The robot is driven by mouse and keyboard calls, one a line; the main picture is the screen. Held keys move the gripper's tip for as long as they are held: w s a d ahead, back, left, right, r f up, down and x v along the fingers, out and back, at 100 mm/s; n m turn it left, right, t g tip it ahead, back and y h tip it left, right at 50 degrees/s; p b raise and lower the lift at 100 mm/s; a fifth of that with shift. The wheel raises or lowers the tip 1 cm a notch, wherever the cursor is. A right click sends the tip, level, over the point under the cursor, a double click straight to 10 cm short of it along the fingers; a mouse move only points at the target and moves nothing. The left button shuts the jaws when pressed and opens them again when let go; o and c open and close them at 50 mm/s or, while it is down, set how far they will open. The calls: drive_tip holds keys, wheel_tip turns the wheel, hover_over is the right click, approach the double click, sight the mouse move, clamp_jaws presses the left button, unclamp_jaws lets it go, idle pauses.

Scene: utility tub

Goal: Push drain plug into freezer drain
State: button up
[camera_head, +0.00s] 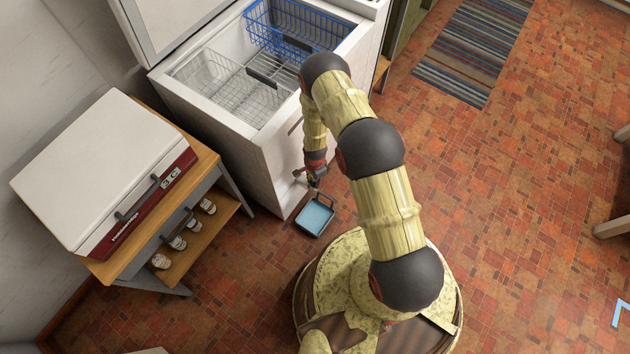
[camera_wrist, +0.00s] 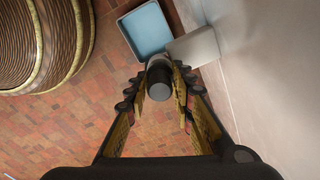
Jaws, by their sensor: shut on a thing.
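The drain plug (camera_wrist: 157,84) is a short dark cylinder with a lighter grey part at its far end. My gripper (camera_wrist: 160,76) is shut on it, one finger on each side, in the wrist view. A pale grey drain spout (camera_wrist: 194,47) juts from the freezer wall just past the plug; whether they touch cannot be told. In the head view my gripper (camera_head: 315,174) is low at the front side of the white chest freezer (camera_head: 266,168), close to the small pale spout (camera_head: 299,172). The plug is too small to make out there.
A blue tray with a dark rim (camera_head: 315,217) lies on the tiled floor under my gripper. The freezer lid is up, with a blue basket (camera_head: 290,25) and a white basket (camera_head: 238,90) inside. A wooden cart (camera_head: 198,165) with a cooler (camera_head: 105,170) stands left.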

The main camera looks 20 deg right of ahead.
drive_tip(key=shift+f+b, duration=0.5)
drive_tip(key=shift+f, duration=0.15)
drive_tip(key=o, duration=1.1)
drive_tip(key=shift+o, duration=0.3)
drive_tip(key=shift+r, duration=0.1)
wheel_tip(320, 180, up, 12)
drive_tip(key=shift+f, duration=0.1)
